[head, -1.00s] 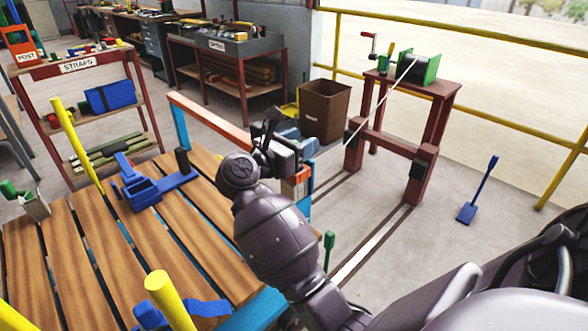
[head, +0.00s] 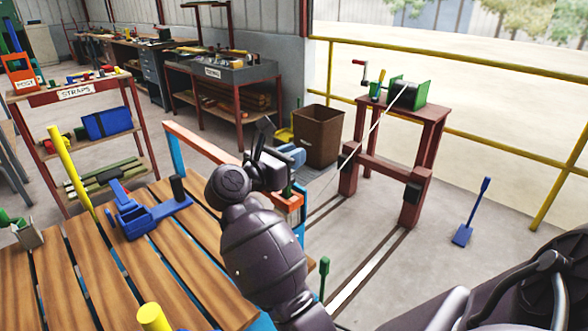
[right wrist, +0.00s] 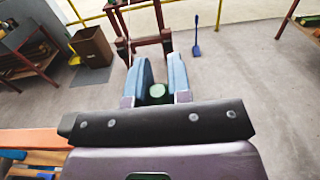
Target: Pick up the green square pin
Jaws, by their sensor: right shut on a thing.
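My right gripper (head: 290,157) is above the near-right corner post of the slatted wooden deck. Its blue fingers also show in the right wrist view (right wrist: 159,82), shut on the green pin (right wrist: 159,91), whose rounded green top shows between them. In the head view a bit of green (head: 288,187) shows just below the fingers, mostly hidden by my arm. I cannot tell whether the pin's lower end is still in the post. Another green-handled pin (head: 324,268) stands upright at the deck's right side. My left gripper is not in view.
The wooden deck (head: 110,270) has an orange-and-blue end rail (head: 205,142), yellow posts (head: 72,165) and a blue fitting (head: 140,215). A brown bin (head: 318,136) and a red winch stand (head: 400,165) with a taut line are beyond. The floor to the right is mostly clear.

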